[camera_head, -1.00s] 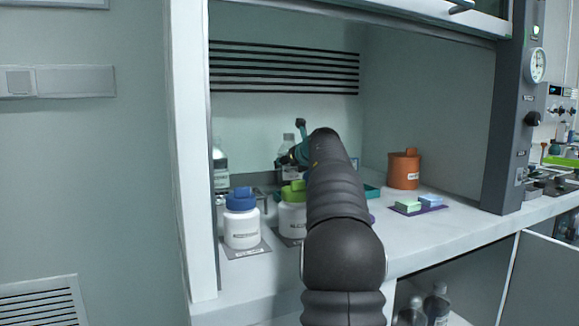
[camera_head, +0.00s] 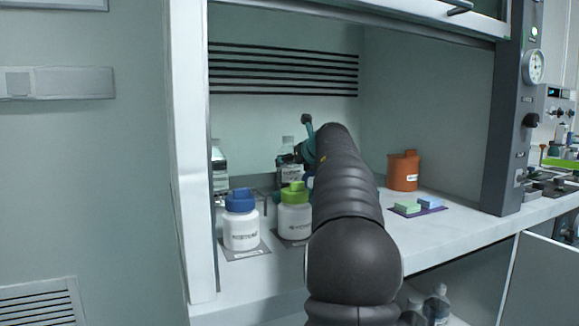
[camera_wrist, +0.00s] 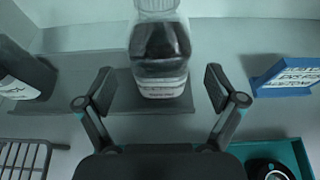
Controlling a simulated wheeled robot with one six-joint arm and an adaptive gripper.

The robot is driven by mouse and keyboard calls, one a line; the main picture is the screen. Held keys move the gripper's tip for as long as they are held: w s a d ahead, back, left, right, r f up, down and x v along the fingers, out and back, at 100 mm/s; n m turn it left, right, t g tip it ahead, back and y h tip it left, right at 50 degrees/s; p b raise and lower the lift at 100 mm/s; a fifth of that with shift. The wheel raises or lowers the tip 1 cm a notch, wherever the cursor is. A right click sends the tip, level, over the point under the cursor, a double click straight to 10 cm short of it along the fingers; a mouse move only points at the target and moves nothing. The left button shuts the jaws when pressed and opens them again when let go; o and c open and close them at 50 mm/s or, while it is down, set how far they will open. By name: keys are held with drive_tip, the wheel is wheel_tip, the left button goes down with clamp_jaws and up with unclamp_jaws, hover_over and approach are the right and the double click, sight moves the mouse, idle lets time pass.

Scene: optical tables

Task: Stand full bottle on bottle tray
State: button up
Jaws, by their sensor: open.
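A clear bottle with dark contents and a white label (camera_wrist: 160,55) stands upright on a flat dark tray (camera_wrist: 120,98) in the wrist view. Its top is cut off by the frame edge. It also shows behind my arm in the head view (camera_head: 289,174). My gripper (camera_wrist: 160,88) is open, its two fingers apart to the left and right in front of the bottle, with clear gaps on both sides. Nothing is held. In the head view my arm hides part of the gripper.
White jars with a blue lid (camera_head: 241,222) and a green lid (camera_head: 294,217) stand at the hood's front left. An orange container (camera_head: 403,172) and a purple mat (camera_head: 433,208) are to the right. A wire rack (camera_wrist: 22,160) and teal tray (camera_wrist: 299,150) lie near my gripper.

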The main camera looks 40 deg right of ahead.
drive_tip(key=v, duration=0.7)
drive_tip(key=shift+s, duration=0.3)
drive_tip(key=shift+r, duration=0.1)
